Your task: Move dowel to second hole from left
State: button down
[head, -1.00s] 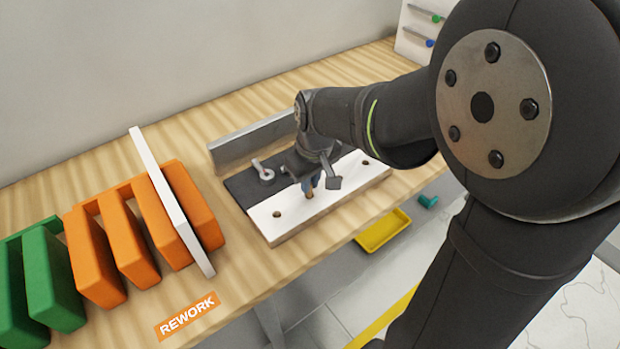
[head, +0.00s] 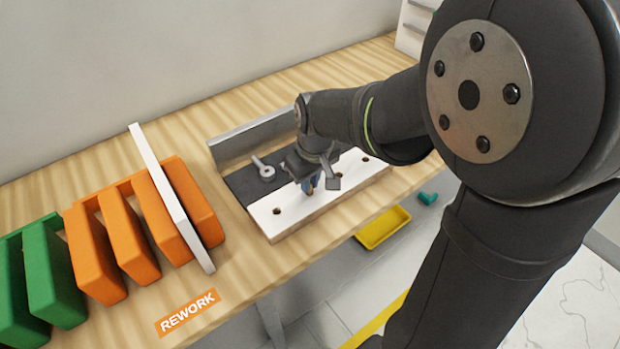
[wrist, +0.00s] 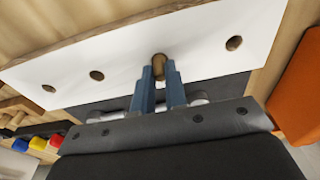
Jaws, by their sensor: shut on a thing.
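The white board (head: 292,214) lies along the front of a dark fixture and has a row of round holes. Its leftmost hole (head: 277,211) and rightmost hole (head: 365,158) are bare. My gripper (head: 309,186) is over the board, its blue fingers shut on the brown wooden dowel (wrist: 159,66). In the wrist view the dowel is upright between the fingertips, at the second-from-left place in the row. That view is turned round, with the leftmost hole (wrist: 234,42) at its right. I cannot tell how deep the dowel sits, as the fingers cover part of it.
A grey upright fence (head: 250,140) stands behind the board, with a metal clamp (head: 263,168) on the dark plate. Orange blocks (head: 128,240) and a leaning white panel (head: 172,198) stand at left. A yellow tray (head: 383,228) is below the front edge.

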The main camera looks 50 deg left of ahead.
jog(key=shift+f, duration=0.25)
dwell(0.3)
jog(key=c, duration=1.4)
grip_release()
jog(key=shift+o, duration=0.2)
jog(key=shift+r, duration=2.55)
jog(key=shift+f, duration=0.15)
jog(key=shift+f, duration=2.4)
